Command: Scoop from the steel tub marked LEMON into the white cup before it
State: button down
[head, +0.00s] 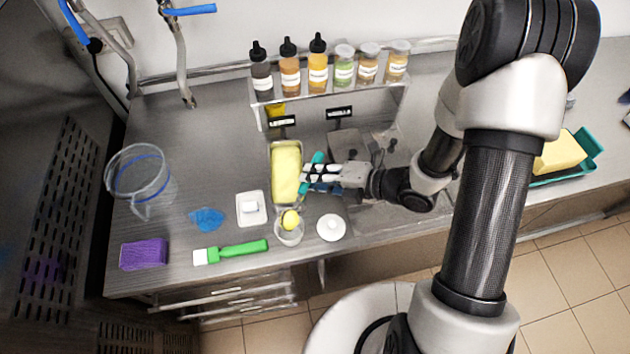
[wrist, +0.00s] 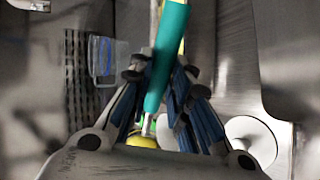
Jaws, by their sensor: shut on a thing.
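The steel tub of yellow lemon ice (head: 286,172) stands at the middle of the counter, with a small black sign (head: 282,121) behind it. My gripper (head: 310,178) is shut on the teal handle of the scoop (head: 317,159), just right of the tub. The handle (wrist: 168,60) slants across the wrist view, and its metal shaft runs down to a yellow ball (wrist: 143,142). The cup (head: 289,238) stands in front of the tub. The yellow ball (head: 290,219) shows at the cup's mouth. The scoop's head is mostly hidden, so whether the ball rests in the cup is unclear.
A round white lid (head: 331,228) lies right of the cup. A white square dish (head: 251,208), a green-handled brush (head: 238,250), a blue cloth (head: 206,219), a purple sponge (head: 143,254) and a clear jug (head: 140,178) are to the left. Bottles (head: 290,68) line the rear shelf.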

jog(key=f+t+y+b, duration=0.1)
jog(key=y+b, duration=0.1)
jog(key=b, duration=0.4)
jog(key=shift+d+f, duration=0.15)
jog(key=shift+d, duration=0.05)
jog(key=shift+t+y+b, duration=0.3)
jog(key=shift+y+b, duration=0.3)
jog(key=shift+b, duration=0.45)
jog(key=shift+d, duration=0.1)
dwell(0.4)
